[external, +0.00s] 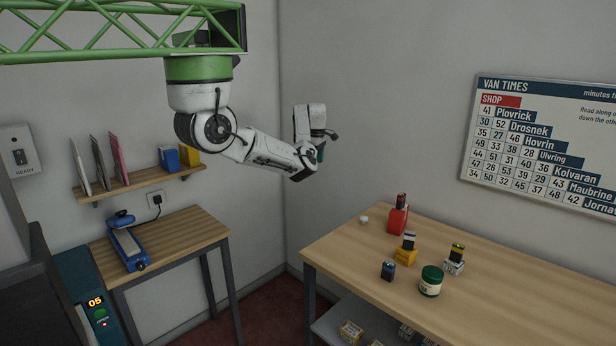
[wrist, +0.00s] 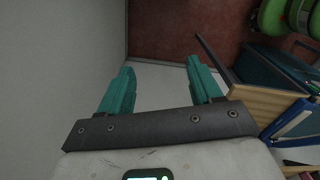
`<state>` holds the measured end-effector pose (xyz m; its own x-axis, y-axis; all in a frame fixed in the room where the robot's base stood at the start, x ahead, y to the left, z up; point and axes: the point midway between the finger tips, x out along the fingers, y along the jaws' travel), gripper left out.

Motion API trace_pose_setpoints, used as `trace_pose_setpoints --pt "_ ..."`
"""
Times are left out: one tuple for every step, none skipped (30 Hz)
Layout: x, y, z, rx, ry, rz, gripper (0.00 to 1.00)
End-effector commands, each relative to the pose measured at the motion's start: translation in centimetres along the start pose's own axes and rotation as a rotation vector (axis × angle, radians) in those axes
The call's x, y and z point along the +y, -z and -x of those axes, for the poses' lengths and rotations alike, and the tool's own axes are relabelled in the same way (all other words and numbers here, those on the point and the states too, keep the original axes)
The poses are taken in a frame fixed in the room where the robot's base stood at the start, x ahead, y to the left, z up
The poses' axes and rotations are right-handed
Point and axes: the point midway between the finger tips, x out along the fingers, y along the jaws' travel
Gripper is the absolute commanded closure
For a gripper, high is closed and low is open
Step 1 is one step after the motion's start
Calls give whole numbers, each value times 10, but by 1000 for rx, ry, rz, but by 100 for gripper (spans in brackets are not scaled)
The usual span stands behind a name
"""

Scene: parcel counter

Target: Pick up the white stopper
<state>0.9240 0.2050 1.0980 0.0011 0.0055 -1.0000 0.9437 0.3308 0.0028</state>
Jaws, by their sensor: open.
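A small white object, which looks like the white stopper (external: 364,219), lies on the wooden counter (external: 330,250) near its far left corner, left of a red bottle (external: 397,220). My gripper (wrist: 160,88) is open and empty, its two teal fingers spread apart in the wrist view. In the external view my gripper (external: 321,151) is raised near the wall corner, well above the counter and up and left of the stopper. The stopper does not show in the wrist view.
A side table (external: 190,235) holds a blue device (external: 128,248).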

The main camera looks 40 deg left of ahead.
Motion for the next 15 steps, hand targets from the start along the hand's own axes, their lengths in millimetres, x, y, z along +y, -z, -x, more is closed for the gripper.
trace_pose_setpoints --pt "-7 -49 -15 3 3 0 36" --pt "-12 -74 -21 2 3 11 36" --pt "-20 -106 -29 2 3 26 36" --pt "-26 -128 -34 1 2 37 36" --pt "-33 -149 -39 1 2 46 36" --pt "-43 -173 -45 1 3 59 36" --pt "-50 -189 -49 -1 3 68 36" --pt "-56 -204 -53 -1 3 76 36" --pt "-64 -220 -56 -2 3 87 36" --pt "-70 -230 -58 -3 3 92 36" --pt "-74 -238 -60 -3 3 98 36" --pt "-79 -247 -62 -3 3 104 36" --pt "-82 -251 -64 -3 3 109 36" --pt "-84 -254 -65 -3 4 112 36" --pt "-86 -257 -67 -4 4 114 36"
